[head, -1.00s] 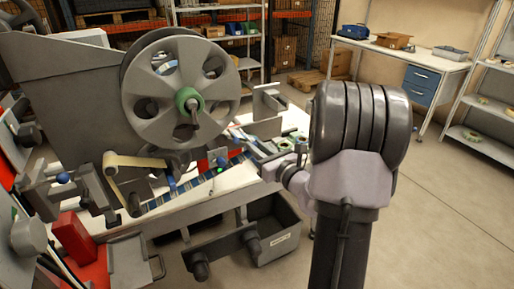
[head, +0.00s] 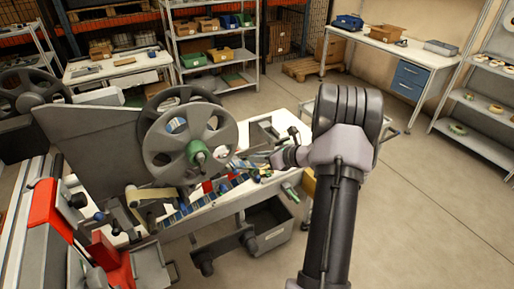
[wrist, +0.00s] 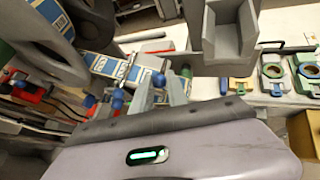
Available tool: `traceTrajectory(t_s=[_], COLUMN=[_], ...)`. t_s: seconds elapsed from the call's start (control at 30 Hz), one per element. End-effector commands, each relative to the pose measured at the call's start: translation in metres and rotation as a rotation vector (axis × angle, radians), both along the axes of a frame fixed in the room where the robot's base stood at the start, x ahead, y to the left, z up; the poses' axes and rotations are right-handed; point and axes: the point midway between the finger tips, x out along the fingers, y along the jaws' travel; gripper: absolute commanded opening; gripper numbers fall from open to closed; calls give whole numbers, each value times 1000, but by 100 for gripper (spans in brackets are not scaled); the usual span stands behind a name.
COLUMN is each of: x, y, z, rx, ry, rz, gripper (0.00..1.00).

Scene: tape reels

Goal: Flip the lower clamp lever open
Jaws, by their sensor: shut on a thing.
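A tape machine with a large grey reel (head: 160,150) on a green hub stands left of my arm in the head view. Another blue-knobbed lever (wrist: 117,99) is just left of the fingers. The lever's shaft and pivot are mostly hidden, so I cannot tell its angle. In the head view my gripper (head: 262,160) is small beside the machine's right side.
A blue-and-white label strip (wrist: 95,64) runs by the fingers. A grey holder (wrist: 228,40) stands close on the right, with tape rolls (wrist: 272,71) beyond it. A dark bin (head: 270,228) sits below the machine's front. The floor at right is clear.

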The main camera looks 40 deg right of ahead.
Motion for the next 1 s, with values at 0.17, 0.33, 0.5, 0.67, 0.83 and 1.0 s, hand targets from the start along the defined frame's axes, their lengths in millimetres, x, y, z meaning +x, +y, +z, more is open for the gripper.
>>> traceTrajectory(t_s=[0.17,0.33,0.5,0.67,0.83,1.0], x=[6,10,12,13,13,13], y=[-6,-10,-12,-12,-12,-12], z=[10,13,14,15,15,15], rx=[14,14,14,14,13,14], ry=[58,54,53,52,52,51], rz=[34,32,33,33,32,32], gripper=[0,0,0,0,0,29])
